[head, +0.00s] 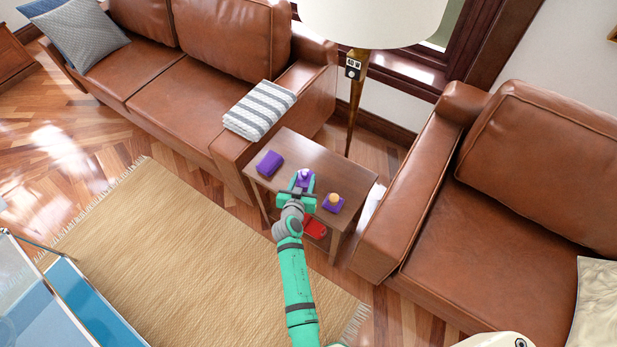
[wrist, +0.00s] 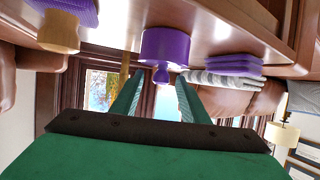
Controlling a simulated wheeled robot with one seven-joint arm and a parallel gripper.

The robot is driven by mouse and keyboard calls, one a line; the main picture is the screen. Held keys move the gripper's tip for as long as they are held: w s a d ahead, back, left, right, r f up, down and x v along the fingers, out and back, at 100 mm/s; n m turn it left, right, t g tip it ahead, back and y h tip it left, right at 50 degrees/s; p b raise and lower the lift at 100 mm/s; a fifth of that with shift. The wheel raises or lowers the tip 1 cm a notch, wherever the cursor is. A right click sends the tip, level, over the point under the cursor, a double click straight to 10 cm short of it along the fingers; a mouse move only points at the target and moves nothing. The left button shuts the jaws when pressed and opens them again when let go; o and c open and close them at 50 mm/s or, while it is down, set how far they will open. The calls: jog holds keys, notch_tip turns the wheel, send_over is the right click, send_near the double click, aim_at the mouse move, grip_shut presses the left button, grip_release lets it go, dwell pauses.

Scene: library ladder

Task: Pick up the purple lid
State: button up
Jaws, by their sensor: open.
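The purple lid (head: 304,178), with a small knob, sits on the wooden side table (head: 318,167) between two other purple items. In the wrist view the lid (wrist: 165,47) hangs from the tabletop, since that picture is upside down, and its knob points toward the jaws. My gripper (head: 300,188) is over the table at the lid and partly covers it in the head view. In the wrist view my gripper (wrist: 160,88) is open, with its green fingers on either side of the knob's line. I cannot tell whether they touch the lid.
A purple folded item (head: 270,163) lies left of the lid. A purple piece with a wooden knob (head: 333,201) lies right. A red object (head: 315,228) is on the lower shelf. A lamp (head: 357,85) stands behind; sofa (head: 170,100) and armchair (head: 470,220) flank the table.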

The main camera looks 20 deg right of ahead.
jog(key=shift+w+d+f, duration=0.2)
jog(key=shift+w+d, duration=0.1)
jog(key=shift+w, duration=0.2)
grip_shut()
